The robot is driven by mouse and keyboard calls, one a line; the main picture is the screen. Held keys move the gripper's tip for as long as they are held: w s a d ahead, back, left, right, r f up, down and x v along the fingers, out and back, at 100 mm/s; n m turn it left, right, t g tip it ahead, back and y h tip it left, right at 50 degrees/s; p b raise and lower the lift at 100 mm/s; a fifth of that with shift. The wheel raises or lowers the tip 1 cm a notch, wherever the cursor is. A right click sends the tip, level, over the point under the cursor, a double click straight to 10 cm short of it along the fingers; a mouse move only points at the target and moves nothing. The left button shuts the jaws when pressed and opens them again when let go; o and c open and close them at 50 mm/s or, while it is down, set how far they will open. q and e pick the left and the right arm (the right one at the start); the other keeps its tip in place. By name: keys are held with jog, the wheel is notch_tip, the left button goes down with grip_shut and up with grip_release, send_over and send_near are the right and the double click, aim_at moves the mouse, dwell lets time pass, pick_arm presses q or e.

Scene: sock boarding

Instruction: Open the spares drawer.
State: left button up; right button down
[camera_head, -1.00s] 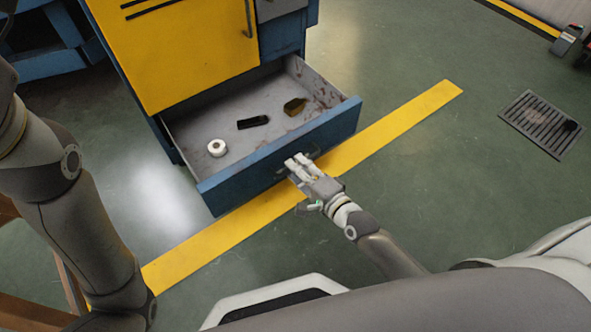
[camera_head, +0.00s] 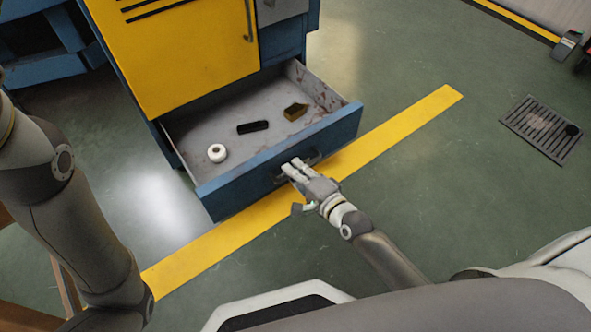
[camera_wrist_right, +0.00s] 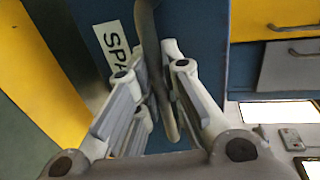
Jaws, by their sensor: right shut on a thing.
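The spares drawer (camera_head: 285,155) is the low blue-fronted drawer of the cabinet, and it stands pulled well out. Its grey inside shows in the head view. In the right wrist view its blue front carries a label (camera_wrist_right: 117,47) reading "SPA", the rest hidden. My right gripper (camera_head: 293,168) is at the middle of the drawer front. In the right wrist view the drawer's bar handle (camera_wrist_right: 150,45) runs between the fingers of my right gripper (camera_wrist_right: 157,95), which are shut on it. My left arm shows at the left of the head view, but its gripper is out of the picture.
The drawer holds a white roll (camera_head: 217,153), a black piece (camera_head: 253,127) and a brownish block (camera_head: 296,111). A yellow cabinet door (camera_head: 185,50) is above it. A yellow floor stripe (camera_head: 410,117) passes under the drawer front. A floor grate (camera_head: 540,128) lies at right.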

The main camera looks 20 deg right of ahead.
aim_at(285, 160)
jog(key=shift+r+x, duration=0.2)
jog(key=shift+x, duration=0.95)
jog(key=shift+r+x, duration=0.2)
jog(key=shift+x, duration=1)
jog(key=c, duration=1.5)
grip_release()
jog(key=shift+c, duration=0.2)
